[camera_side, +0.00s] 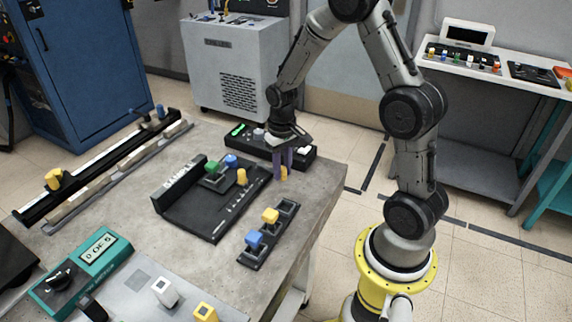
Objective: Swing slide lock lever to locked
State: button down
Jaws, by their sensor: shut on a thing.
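My gripper (283,176) points down at the right end of a black fixture tray (213,225), near the table's right edge. Its purple fingers are shut on a small yellow piece (284,171), mostly hidden between them. I cannot tell for sure whether this piece is the slide lock lever, or which way it is turned. The tray carries a dark block with a green knob (211,167) and a blue knob (231,160). A separate yellow peg (241,176) stands on the tray, left of my gripper.
A black box with a white button (303,151) stands just behind my gripper. A black strip with yellow (270,215) and blue (254,239) knobs lies in front. A long rail with a yellow block (54,178) and a green meter box (82,272) are at left.

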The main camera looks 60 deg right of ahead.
jog(key=a+m, duration=0.1)
jog(key=m, duration=0.1)
jog(key=w+a+m, duration=0.1)
jog(key=m, duration=0.1)
jog(key=shift+a, duration=0.35)
jog(key=shift+w+a+r+m, duration=0.1)
jog(key=shift+w+a+m, duration=0.45)
jog(key=shift+m, duration=0.55)
jog(key=c, duration=0.7)
grip_release()
jog(key=shift+s, duration=0.1)
notch_tip(320, 180, up, 14)
jog(key=shift+f, duration=0.15)
jog(key=shift+a, duration=0.1)
